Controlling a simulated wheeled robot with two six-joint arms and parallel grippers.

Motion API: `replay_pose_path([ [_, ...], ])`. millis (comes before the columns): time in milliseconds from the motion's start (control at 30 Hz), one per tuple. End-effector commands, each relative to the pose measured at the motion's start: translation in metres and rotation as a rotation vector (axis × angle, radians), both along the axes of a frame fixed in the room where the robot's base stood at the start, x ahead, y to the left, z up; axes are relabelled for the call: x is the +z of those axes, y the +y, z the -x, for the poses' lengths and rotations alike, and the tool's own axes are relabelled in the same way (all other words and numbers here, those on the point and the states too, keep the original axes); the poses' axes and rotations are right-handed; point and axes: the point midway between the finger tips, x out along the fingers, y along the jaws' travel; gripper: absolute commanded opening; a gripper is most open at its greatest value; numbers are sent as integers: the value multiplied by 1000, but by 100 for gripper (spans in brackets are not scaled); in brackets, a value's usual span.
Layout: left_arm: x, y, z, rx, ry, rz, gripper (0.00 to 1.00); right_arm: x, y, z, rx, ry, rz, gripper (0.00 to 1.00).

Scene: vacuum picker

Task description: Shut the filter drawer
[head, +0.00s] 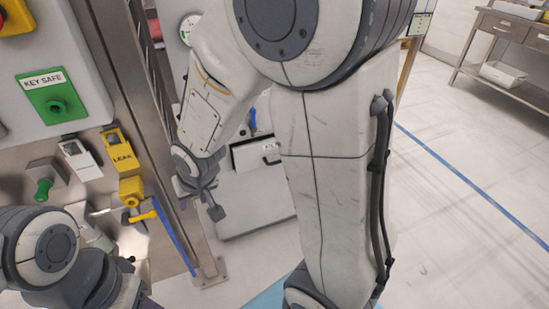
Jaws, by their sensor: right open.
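A pale drawer front (248,158) with a dark handle sits low in the white cabinet in the middle of the head view. I take it to be the filter drawer. A dark edge shows along its top and left side, and it looks pulled out a little; how far I cannot tell. My right arm covers its right side. My right gripper (208,199) is open and empty, left of and below the drawer front, apart from it in the picture. My left arm shows at the bottom left, but its fingers are not visible.
A metal post (128,100) stands beside the cabinet. A steel bench (500,28) is far right. The floor on the right is clear.

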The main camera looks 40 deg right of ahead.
Motion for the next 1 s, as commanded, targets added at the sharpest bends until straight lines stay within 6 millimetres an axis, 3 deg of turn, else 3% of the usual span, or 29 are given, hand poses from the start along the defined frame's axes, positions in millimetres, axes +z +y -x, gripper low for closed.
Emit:
replay_pose_path([
  [33, -15, 0, 0, 0, 0, 0, 47, -31, -31, -30, -138, -50, -40, 47],
  [100, -25, 0, 0, 0, 0, 0, 47, -56, -70, -65, -300, -142, -117, 47],
  [233, -42, 0, 0, 0, 0, 0, 47, -102, -148, -106, -578, -312, -297, 47],
  [367, -58, 0, 0, 0, 0, 0, 47, -143, -227, -114, -829, -483, -524, 47],
  [500, -72, 0, 0, 0, 0, 0, 47, -172, -292, -97, -1032, -651, -772, 47],
  [600, -78, 0, 0, 0, 0, 0, 47, -182, -322, -79, -1125, -746, -914, 47],
  [767, -81, 0, 0, 0, 0, 0, 47, -187, -345, -62, -1190, -834, -1042, 47],
  [867, -82, 0, 0, 0, 0, 0, 47, -188, -349, -64, -1197, -848, -1065, 47],
  [1000, -85, 0, 0, 0, 0, 0, 47, -191, -353, -84, -1193, -850, -1066, 47],
])
